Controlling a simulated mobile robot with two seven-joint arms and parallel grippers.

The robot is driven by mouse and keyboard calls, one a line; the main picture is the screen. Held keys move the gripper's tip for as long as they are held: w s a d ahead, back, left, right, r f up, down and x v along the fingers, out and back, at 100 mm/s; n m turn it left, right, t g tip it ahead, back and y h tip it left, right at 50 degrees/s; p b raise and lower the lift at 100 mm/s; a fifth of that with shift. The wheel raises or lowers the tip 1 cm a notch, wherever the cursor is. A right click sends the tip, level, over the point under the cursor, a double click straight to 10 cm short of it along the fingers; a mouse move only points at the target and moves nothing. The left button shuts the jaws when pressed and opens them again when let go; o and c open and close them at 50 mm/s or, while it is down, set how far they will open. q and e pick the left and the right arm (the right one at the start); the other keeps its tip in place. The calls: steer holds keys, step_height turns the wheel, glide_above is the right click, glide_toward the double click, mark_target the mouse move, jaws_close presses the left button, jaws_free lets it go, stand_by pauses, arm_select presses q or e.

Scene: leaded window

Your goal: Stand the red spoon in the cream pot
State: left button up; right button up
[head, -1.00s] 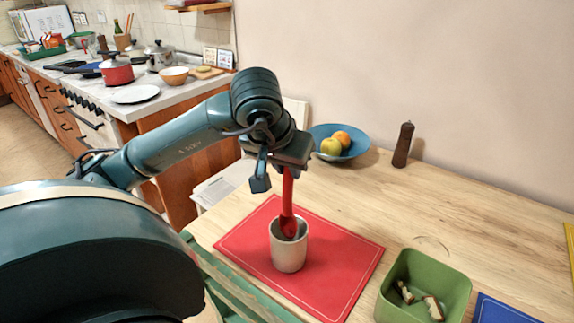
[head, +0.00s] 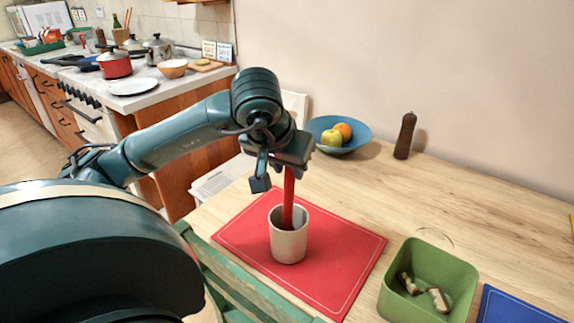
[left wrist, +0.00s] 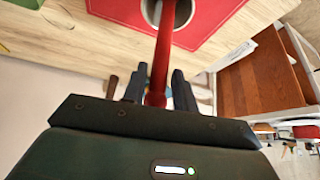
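The red spoon (head: 288,200) hangs upright from my left gripper (head: 287,172), with its lower end inside the cream pot (head: 289,243). The pot stands upright on the red mat (head: 335,262). The pot's wall hides the spoon's bowl, so I cannot tell whether it touches the bottom. The pot's rim (left wrist: 146,12) shows at the top of that view. My right gripper is not in view.
A green box (head: 462,290) with small pieces in it stands right of the mat, beside a blue mat (head: 510,308). A blue bowl of fruit (head: 358,143) and a brown mill (head: 405,136) stand behind. A green chair (head: 225,275) is at the table's near edge.

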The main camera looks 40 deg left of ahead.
arm_select(q)
steer(key=o, duration=0.3)
steer(key=shift+o, duration=0.2)
steer(key=p+v, duration=0.3)
steer(key=v, duration=1)
steer(key=shift+s, duration=0.15)
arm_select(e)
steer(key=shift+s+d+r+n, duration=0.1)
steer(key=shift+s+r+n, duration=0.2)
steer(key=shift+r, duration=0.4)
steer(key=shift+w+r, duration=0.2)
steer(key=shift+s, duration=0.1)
